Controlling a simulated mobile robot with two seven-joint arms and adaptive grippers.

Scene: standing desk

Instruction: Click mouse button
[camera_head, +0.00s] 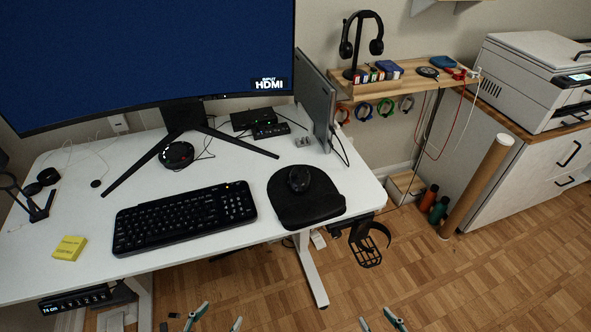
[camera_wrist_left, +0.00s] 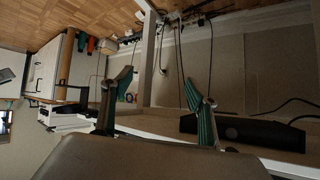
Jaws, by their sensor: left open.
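A black computer mouse (camera_head: 299,178) sits on a black mouse pad (camera_head: 306,212) at the right end of the white desk (camera_head: 225,228). My left gripper (camera_head: 216,322) shows only its fingertips at the bottom edge of the head view, low in front of the desk and well apart from the mouse. In the left wrist view my left gripper (camera_wrist_left: 163,82) has its two green-padded fingers spread wide with nothing between them. My right gripper (camera_head: 383,322) shows at the bottom edge of the head view, its fingertips apart and empty, in front of the desk's right end.
A black keyboard (camera_head: 185,217) lies left of the mouse pad. A large monitor (camera_head: 150,55) stands behind it on splayed legs. A yellow note pad (camera_head: 69,248) lies at the left front. A headphone holder (camera_head: 366,247) hangs under the desk's right edge.

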